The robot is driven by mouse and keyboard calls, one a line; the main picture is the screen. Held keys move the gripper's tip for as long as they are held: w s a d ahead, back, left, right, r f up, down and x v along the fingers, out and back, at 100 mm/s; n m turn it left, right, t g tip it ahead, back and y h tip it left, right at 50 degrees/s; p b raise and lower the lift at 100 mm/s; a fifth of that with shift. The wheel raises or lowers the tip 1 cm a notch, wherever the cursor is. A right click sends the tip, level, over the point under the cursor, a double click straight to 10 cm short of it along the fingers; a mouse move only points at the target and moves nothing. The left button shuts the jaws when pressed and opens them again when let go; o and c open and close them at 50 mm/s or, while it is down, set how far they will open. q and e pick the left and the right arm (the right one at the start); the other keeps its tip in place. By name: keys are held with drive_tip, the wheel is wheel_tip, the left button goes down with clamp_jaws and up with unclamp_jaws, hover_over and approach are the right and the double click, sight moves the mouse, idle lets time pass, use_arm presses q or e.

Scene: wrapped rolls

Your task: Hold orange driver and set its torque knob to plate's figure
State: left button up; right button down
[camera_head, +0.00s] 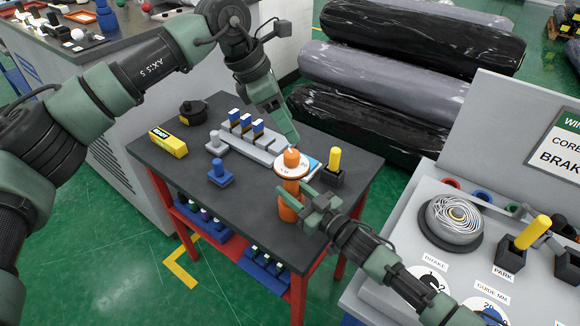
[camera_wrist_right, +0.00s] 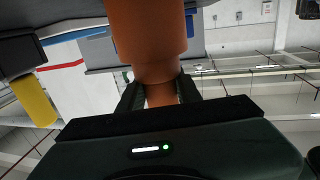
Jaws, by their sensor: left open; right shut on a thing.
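The orange driver (camera_head: 290,208) stands upright above the dark table's front right part; whether its foot touches the tabletop I cannot tell. Near its top is a white dial disc (camera_head: 280,170) with marks too small to read, and an orange knob (camera_head: 291,157) rises from it. My right gripper (camera_head: 306,206) is shut around the driver's body; the wrist view shows the fingers at its narrower neck (camera_wrist_right: 160,95). My left gripper (camera_head: 290,142) is open, pointing down just above the knob; contact is unclear. I cannot make out a plate with a readable figure.
A grey rack (camera_head: 242,145) with several blue-and-white pieces lies behind the driver. A yellow-handled block (camera_head: 334,165) stands close at its right. A blue knob piece (camera_head: 220,175), yellow box (camera_head: 168,142) and black round object (camera_head: 193,112) are further left. A grey console (camera_head: 400,215) stands at right.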

use_arm(q)
drive_tip(key=s+d+r+n+t+h, duration=0.1)
drive_tip(key=d+r+t+h, duration=0.1)
drive_tip(key=d+t+h, duration=0.65)
drive_tip(key=s+d+r+t+h, duration=0.15)
drive_tip(key=d+h, duration=0.35)
drive_tip(key=d, duration=0.8)
drive_tip(key=n+t+y, duration=0.6)
drive_tip(key=n+y, duration=1.1)
drive_tip(key=y, duration=0.5)
approach(289, 149)
drive_tip(key=f, duration=0.1)
drive_tip(key=x, duration=1.1)
drive_tip(key=shift+w+f, duration=0.1)
drive_tip(key=shift+w, duration=0.2)
clamp_jaws()
